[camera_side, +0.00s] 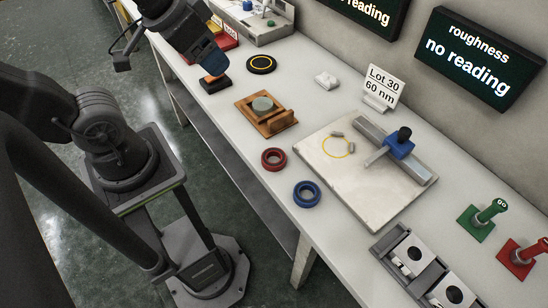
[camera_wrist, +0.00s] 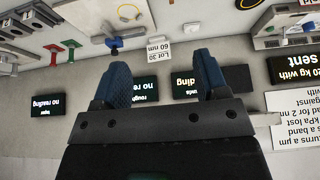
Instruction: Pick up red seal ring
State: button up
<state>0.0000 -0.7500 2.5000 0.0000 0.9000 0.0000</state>
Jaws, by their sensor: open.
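The red seal ring (camera_side: 273,153) lies flat on the white bench in the side view, between the wooden block and the blue ring. It stands clear of both. I cannot make it out in the wrist view. My gripper (camera_side: 208,58) is at the top of the side view, above the far part of the bench, up and to the left of the red ring and well apart from it. In the wrist view its two blue fingers (camera_wrist: 163,76) are spread with nothing between them.
A blue ring (camera_side: 306,193) lies near the red one. The wooden block (camera_side: 283,118), a pale plate (camera_side: 320,169) with a blue-headed gauge (camera_side: 400,142), and a black disc (camera_side: 261,64) share the bench (camera_side: 248,205). Dark displays (camera_side: 477,56) hang on the wall.

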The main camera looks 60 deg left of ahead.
jog(key=o, duration=0.5)
jog(key=n+g, duration=0.6)
jog(key=n, duration=0.9)
send_over(274, 163)
notch_tip(274, 163, down, 16)
jog(key=shift+n, duration=0.3)
notch_tip(274, 163, down, 14)
jog(key=shift+r, duration=0.2)
